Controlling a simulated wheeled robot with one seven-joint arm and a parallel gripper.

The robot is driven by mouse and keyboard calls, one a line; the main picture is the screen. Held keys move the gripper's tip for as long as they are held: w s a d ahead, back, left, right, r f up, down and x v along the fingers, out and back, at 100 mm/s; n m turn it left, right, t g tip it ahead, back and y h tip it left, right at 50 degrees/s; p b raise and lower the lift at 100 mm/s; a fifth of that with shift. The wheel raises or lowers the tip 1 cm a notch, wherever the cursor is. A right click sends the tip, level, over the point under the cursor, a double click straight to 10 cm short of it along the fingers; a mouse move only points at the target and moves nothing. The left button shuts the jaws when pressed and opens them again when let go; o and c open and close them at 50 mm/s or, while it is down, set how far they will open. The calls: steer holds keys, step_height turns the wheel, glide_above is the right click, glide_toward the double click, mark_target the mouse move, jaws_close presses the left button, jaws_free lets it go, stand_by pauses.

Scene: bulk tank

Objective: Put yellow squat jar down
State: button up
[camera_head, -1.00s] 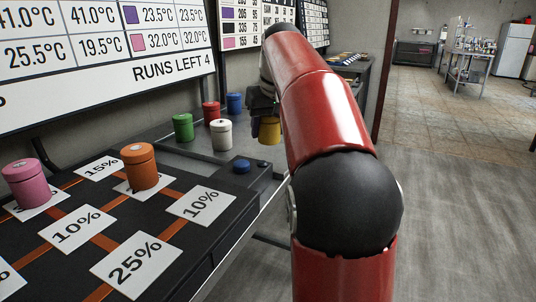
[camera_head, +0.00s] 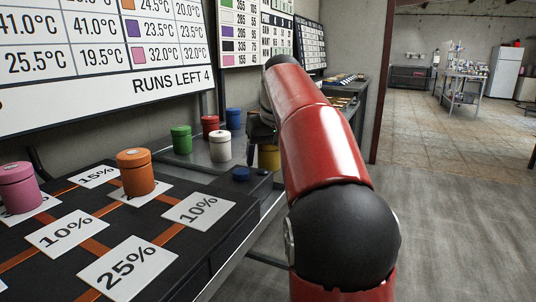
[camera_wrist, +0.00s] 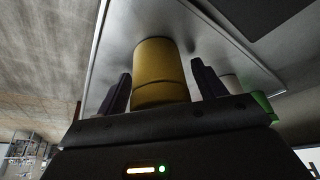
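The yellow squat jar (camera_head: 269,157) is at the right edge of the metal counter in the head view, partly hidden by my red arm. In the wrist view the yellow jar (camera_wrist: 159,75) sits between the two dark fingers of my gripper (camera_wrist: 161,82), one close on each side. The metal surface (camera_wrist: 215,45) lies beyond the jar. Whether the jar's base touches it cannot be told.
White (camera_head: 220,147), green (camera_head: 181,140), red (camera_head: 210,126) and blue (camera_head: 233,119) jars stand left of the gripper. Orange (camera_head: 136,173) and pink (camera_head: 18,188) jars are on the black percentage board (camera_head: 190,238). A blue button (camera_head: 241,174) is in front.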

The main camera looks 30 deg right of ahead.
steer(key=shift+r, duration=0.25)
steer(key=p+v, duration=0.3)
steer(key=v, duration=0.8)
steer(key=shift+s+r+p, duration=0.15)
steer(key=shift+r+p, duration=0.25)
